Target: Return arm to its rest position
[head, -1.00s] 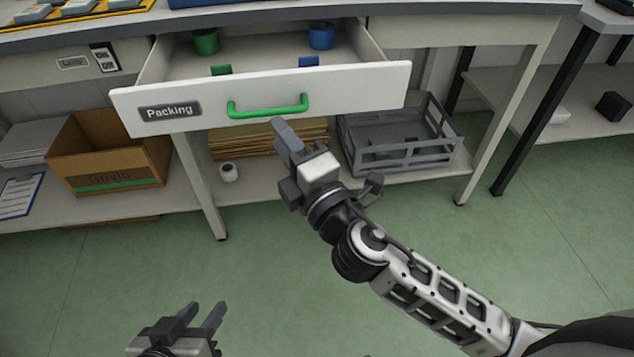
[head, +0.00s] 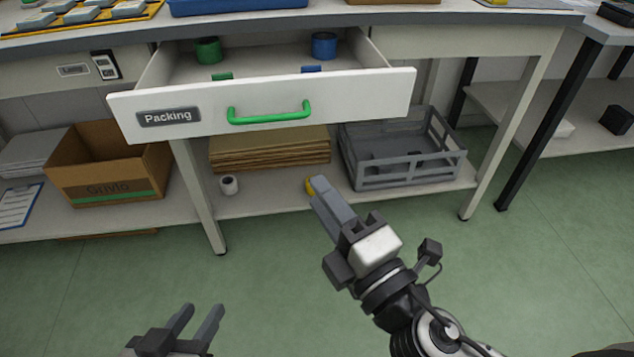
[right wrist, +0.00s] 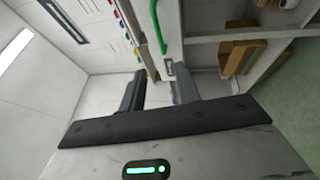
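My right gripper (head: 320,187) is in the middle of the head view, in front of the desk and below the open drawer, its fingers pointing up and left. In the right wrist view its two fingers (right wrist: 159,90) stand apart with nothing between them. My left gripper (head: 208,312) is at the bottom left, over the floor, with its two fingers apart and empty. Neither gripper touches the drawer (head: 355,108), which is pulled out and has a green handle (head: 268,117) and a "Packing" label.
A green container (head: 208,50) and a blue container (head: 324,46) stand in the drawer. A cardboard box (head: 108,165), flat cardboard (head: 270,148), a white roll (head: 228,185) and a grey crate (head: 400,155) are on the lower shelf (head: 265,192). The green floor (head: 540,260) in front is clear.

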